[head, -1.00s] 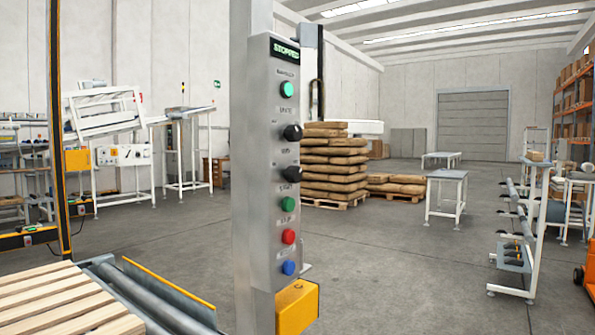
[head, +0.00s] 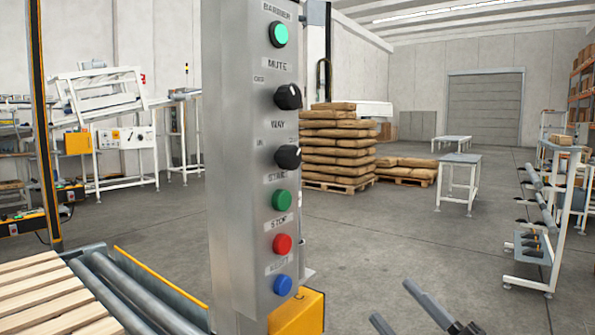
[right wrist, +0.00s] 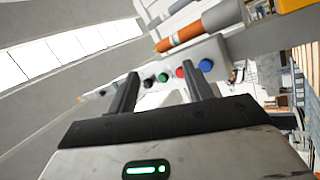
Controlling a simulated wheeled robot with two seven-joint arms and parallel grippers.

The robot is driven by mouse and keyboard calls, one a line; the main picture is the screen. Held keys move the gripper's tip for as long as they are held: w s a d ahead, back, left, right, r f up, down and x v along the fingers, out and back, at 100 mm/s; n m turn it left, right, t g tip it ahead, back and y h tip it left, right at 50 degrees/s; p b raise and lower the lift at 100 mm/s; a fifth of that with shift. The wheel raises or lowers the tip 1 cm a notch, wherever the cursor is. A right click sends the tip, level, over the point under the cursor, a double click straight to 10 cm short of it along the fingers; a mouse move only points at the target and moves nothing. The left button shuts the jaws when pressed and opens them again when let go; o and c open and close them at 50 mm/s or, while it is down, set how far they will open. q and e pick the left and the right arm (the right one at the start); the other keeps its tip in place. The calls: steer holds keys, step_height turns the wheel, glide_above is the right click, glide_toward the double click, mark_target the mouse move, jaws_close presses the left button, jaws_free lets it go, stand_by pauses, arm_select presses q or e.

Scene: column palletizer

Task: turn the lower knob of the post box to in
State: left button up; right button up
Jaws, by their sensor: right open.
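The post box (head: 240,170) is a tall grey metal panel, upright in the head view. Its lower knob (head: 288,157) is black, under the label WAY. A small label that seems to read IN is left of it, and the knob appears turned to the right, away from that label. The upper black knob (head: 288,97) sits under MUTE. My right gripper (head: 394,303) is open and empty at the bottom of the head view, right of and below the box. In the right wrist view, the box's buttons and knobs show beyond and between its fingers (right wrist: 160,85). My left gripper is out of view.
Green (head: 281,200), red (head: 282,243) and blue (head: 282,285) buttons sit below the knobs. A yellow box (head: 300,312) is at the post's foot. A roller conveyor (head: 120,285) with wooden slats is at lower left.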

step_height(320, 180, up, 7)
steer(key=s+a+n+g+y, duration=0.2)
steer(key=n+g+y, duration=0.35)
steer(key=n, duration=0.45)
steer(key=n+g+h+b, duration=0.1)
steer(key=n+g+h, duration=0.3)
steer(key=n, duration=1.4)
glide_toward(295, 158)
steer(key=shift+t, duration=0.25)
steer(key=p+x, duration=0.3)
steer(key=x, duration=0.4)
steer(key=shift+a+p, duration=0.3)
steer(key=shift+w+a, duration=0.25)
steer(key=shift+a, duration=0.05)
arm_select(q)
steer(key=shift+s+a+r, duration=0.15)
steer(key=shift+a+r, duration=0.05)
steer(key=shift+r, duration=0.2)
arm_select(e)
steer(key=shift+w+a, duration=0.15)
steer(key=shift+a, duration=0.1)
steer(key=shift+f, duration=0.1)
steer(key=c, duration=1)
